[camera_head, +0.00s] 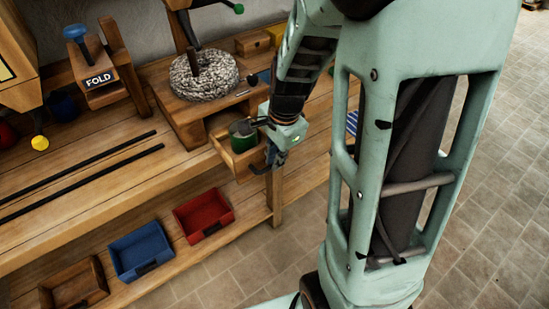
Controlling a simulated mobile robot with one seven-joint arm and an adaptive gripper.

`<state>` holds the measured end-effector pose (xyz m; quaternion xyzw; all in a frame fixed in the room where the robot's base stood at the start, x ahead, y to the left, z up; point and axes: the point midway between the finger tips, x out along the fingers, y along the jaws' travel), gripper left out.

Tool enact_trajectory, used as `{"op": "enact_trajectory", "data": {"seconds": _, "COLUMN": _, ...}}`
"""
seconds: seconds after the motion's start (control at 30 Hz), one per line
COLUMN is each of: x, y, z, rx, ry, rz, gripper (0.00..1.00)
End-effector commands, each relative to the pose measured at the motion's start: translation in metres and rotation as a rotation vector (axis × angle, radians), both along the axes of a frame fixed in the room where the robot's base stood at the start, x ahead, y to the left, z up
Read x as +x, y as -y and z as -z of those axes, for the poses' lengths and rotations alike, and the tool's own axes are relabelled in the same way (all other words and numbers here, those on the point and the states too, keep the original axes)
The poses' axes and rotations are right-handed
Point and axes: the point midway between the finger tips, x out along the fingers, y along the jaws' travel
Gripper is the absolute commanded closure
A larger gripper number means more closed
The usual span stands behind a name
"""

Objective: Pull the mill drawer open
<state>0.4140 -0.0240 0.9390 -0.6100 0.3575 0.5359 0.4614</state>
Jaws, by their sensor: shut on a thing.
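The mill (204,76) stands on the wooden bench, a grey speckled stone ring on a wooden block with a crank that has a green knob. Its drawer (236,162) sticks out of the front of the block. A dark green, round thing (242,137) sits in the drawer. My gripper (262,168) is at the drawer's front right, shut on what looks like the drawer's handle. The handle is mostly hidden by the fingers. My arm covers the space to the right of the mill.
A blue tray (141,249), a red tray (203,213) and a wooden tray (75,285) sit on the lower shelf. Two dark rails (80,179) run along the bench. A block marked FOLD (98,79) stands at the left. Tiled floor is open at the right.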

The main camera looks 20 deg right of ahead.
Motion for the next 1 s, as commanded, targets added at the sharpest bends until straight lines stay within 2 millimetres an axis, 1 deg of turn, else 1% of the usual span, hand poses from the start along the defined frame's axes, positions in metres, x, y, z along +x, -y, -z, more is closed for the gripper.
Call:
{"op": "enact_trajectory", "data": {"seconds": 0.47, "x": 0.000, "y": 0.000, "z": 0.000, "rx": 0.000, "ry": 0.001, "rz": 0.000, "gripper": 1.00}}
{"op": "enact_trajectory", "data": {"seconds": 0.5, "x": 0.000, "y": 0.000, "z": 0.000, "rx": 0.000, "ry": 0.001, "rz": 0.000, "gripper": 0.87}}
{"op": "enact_trajectory", "data": {"seconds": 0.53, "x": 0.000, "y": 0.000, "z": 0.000, "rx": 0.000, "ry": 0.001, "rz": 0.000, "gripper": 0.84}}
{"op": "enact_trajectory", "data": {"seconds": 0.57, "x": 0.000, "y": 0.000, "z": 0.000, "rx": 0.000, "ry": 0.001, "rz": 0.000, "gripper": 0.83}}
{"op": "enact_trajectory", "data": {"seconds": 0.87, "x": 0.000, "y": 0.000, "z": -0.002, "rx": 0.000, "ry": 0.001, "rz": 0.000, "gripper": 0.83}}
{"op": "enact_trajectory", "data": {"seconds": 1.0, "x": -0.001, "y": 0.001, "z": -0.015, "rx": 0.001, "ry": 0.005, "rz": 0.001, "gripper": 0.83}}
